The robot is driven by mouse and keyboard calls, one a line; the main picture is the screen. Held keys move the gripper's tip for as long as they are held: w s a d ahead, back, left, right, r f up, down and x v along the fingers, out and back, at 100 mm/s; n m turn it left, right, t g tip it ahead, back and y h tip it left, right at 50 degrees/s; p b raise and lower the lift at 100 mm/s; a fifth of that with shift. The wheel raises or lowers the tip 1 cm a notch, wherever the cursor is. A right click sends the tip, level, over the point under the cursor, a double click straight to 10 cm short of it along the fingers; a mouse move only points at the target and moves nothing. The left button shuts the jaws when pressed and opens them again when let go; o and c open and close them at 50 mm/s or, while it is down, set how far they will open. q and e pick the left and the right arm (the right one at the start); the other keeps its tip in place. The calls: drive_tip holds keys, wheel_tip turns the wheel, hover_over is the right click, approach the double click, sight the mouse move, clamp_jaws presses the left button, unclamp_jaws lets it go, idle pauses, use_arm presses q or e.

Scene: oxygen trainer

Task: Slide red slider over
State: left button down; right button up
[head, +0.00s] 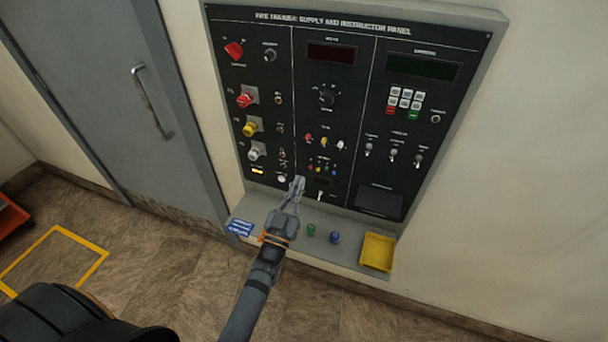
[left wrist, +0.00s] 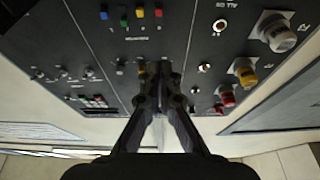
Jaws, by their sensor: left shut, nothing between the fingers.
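The upright black panel (head: 349,60) fills the middle of the head view. A small red-capped control (head: 308,136), likely the red slider, stands in a row with a yellow one (head: 323,141) and a white one (head: 340,144). My left gripper (head: 297,182) is shut and empty, below and slightly left of that row, over the panel's lower part. In the left wrist view, my left gripper (left wrist: 160,80) points at the panel; its fingers cover part of that row. I cannot tell whether it touches the panel. My right gripper is not in view.
Large red (head: 243,100), yellow (head: 250,129) and white (head: 255,152) knobs stick out at left. The shelf below holds a blue label (head: 239,227), a green piece (head: 311,230), a blue piece (head: 335,238) and a yellow tray (head: 377,251). A door (head: 95,75) is at left.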

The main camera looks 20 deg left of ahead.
use_arm(q)
drive_tip(key=shift+v, duration=1.1)
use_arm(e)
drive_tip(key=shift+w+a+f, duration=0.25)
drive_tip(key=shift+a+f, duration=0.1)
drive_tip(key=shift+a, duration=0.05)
